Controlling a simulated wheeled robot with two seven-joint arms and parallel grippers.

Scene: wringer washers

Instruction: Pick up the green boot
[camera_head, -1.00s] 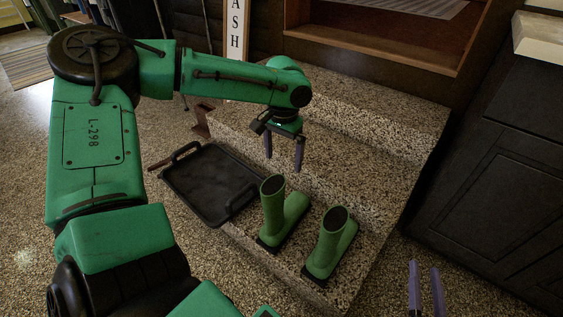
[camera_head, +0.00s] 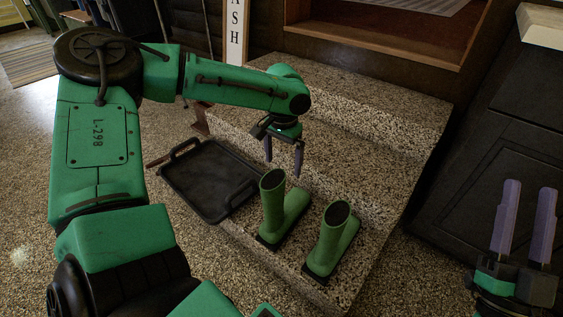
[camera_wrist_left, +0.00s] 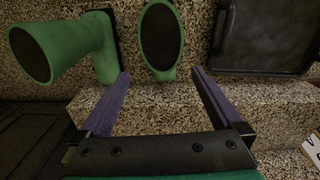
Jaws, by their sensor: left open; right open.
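Two green boots stand upright side by side on the speckled stone step. The left boot (camera_head: 272,212) is nearer the black tray, and the right boot (camera_head: 331,242) is nearer the step's front edge. My left gripper (camera_head: 284,160) is open and empty, pointing down above and just behind the left boot. In the left wrist view its fingers (camera_wrist_left: 160,95) are spread, with one boot (camera_wrist_left: 160,40) beyond them near the middle and the other boot (camera_wrist_left: 75,48) to the left. My right gripper (camera_head: 523,222) is open and empty at the lower right, pointing up, well apart from the boots.
A black tray (camera_head: 188,205) with raised handles lies left of the boots, and also shows in the left wrist view (camera_wrist_left: 262,62). A higher stone step (camera_head: 390,125) rises behind. A dark cabinet (camera_head: 480,150) stands at the right. Floor between cabinet and steps is clear.

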